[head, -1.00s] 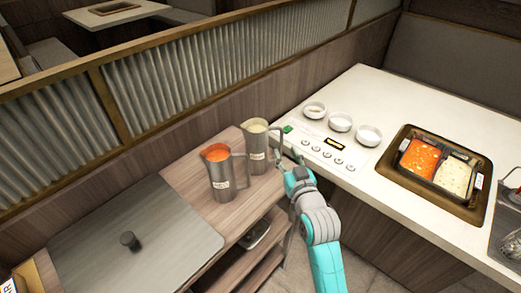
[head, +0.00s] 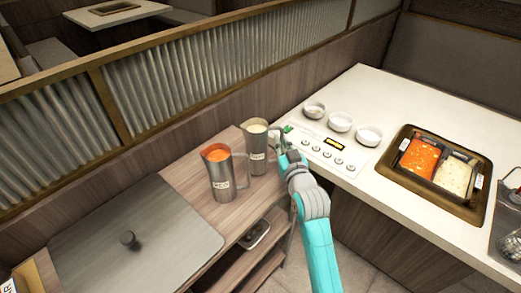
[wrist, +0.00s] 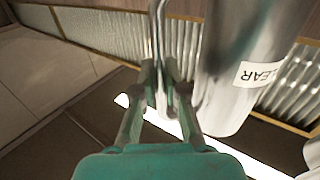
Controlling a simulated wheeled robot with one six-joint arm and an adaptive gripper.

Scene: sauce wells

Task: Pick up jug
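The jug with pale contents (head: 258,155) stands upright on the wooden side shelf, its handle toward the right. A metal jug with orange contents (head: 219,175) stands to its left. My gripper (head: 281,142) is at the handle of the pale jug. In the wrist view, my gripper (wrist: 160,78) has one finger on each side of the thin handle (wrist: 159,35), and the jug body (wrist: 235,80), labelled CLEAR, is just right of the fingers. The fingers are close to the handle, but whether they press on it cannot be told.
A ribbed glass partition (head: 190,68) runs behind the jugs. On the right, a white counter (head: 400,105) holds several small bowls and a two-part sauce pan (head: 437,165). A grey lid with a knob (head: 135,235) covers the front left of the shelf.

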